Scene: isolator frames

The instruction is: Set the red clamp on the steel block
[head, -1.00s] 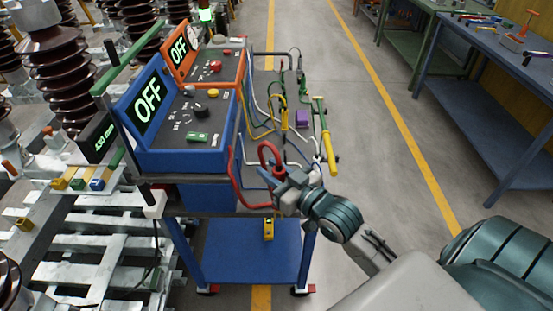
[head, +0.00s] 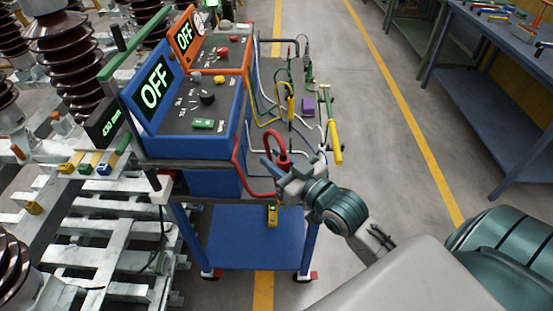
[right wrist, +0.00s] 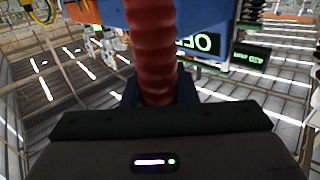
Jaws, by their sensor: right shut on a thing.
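My right gripper (head: 277,172) is at the near right corner of the blue cart. It is shut on the red clamp (head: 277,143), whose red looped part stands up at the fingers. In the right wrist view, a red ribbed part of the clamp (right wrist: 153,45) rises between the dark fingers (right wrist: 157,92). A red cable (head: 239,170) curves down from the blue box towards the gripper. The clamp's jaw is hidden or too small to make out. I cannot tell for sure which grey metal part is the steel block. My left gripper is not in view.
The blue box (head: 195,125) and orange box (head: 215,50), both reading OFF, stand on the cart (head: 255,235). Yellow, green and white leads lie on its right side. Brown insulators (head: 68,60) and a pale steel frame (head: 95,235) are at left. The floor right of the cart is clear.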

